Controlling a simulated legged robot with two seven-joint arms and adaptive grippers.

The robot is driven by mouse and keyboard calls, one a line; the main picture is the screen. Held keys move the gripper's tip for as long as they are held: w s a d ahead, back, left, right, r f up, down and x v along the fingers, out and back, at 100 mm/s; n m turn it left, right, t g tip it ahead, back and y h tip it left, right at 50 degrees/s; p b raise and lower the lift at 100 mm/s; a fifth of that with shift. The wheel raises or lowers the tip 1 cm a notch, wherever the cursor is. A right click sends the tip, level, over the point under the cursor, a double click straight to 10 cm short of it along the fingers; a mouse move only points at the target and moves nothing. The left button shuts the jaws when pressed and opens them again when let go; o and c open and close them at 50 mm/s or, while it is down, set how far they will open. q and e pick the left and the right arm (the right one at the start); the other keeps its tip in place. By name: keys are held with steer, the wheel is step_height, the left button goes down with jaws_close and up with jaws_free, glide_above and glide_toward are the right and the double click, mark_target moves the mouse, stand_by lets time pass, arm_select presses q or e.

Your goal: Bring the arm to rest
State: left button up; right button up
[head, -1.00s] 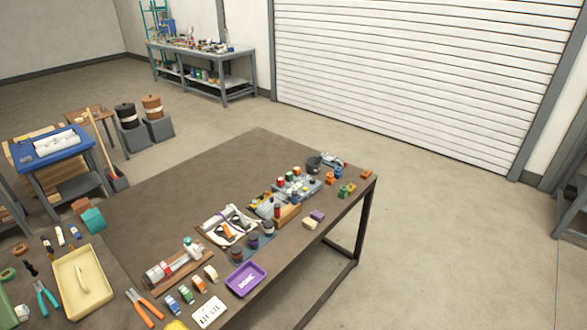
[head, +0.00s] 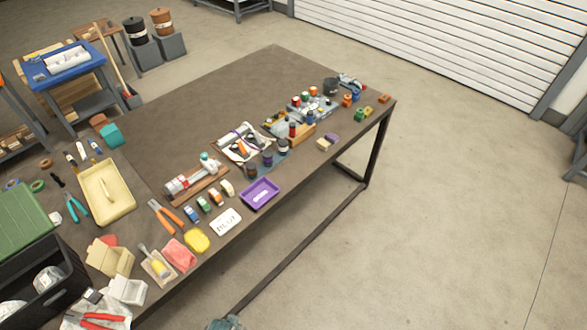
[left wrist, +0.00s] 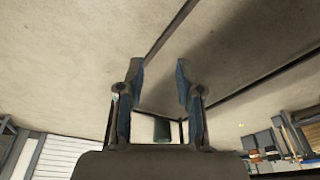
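My left gripper (left wrist: 158,70) shows in the left wrist view. Its two blue-lined fingers stand apart with nothing between the tips. A pale floor-like surface lies behind them, and a dark green object (left wrist: 161,129) shows lower down between the finger bases. Neither arm is clearly visible in the head view. A small grey-green piece (head: 228,322) shows at the bottom edge there, too cut off to identify. My right gripper is in neither view.
The brown workbench (head: 250,85) carries a purple tray (head: 272,199), a cream tray (head: 125,206), pliers and many small parts. A black crate (head: 62,262) stands at the lower left. A blue-topped table (head: 87,62) is behind. The floor on the right (head: 480,200) is clear.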

arm_select(q)
steer(key=s+f+g, duration=0.1)
steer(key=s+f, duration=0.3)
steer(key=f, duration=0.6)
steer(key=s+f, duration=0.4)
steer(key=f, duration=0.5)
steer(key=s+a+f, duration=0.3)
steer(key=s+f, duration=0.4)
steer(key=s, duration=0.5)
steer(key=shift+f+g, duration=0.3)
steer(key=shift+f, duration=0.1)
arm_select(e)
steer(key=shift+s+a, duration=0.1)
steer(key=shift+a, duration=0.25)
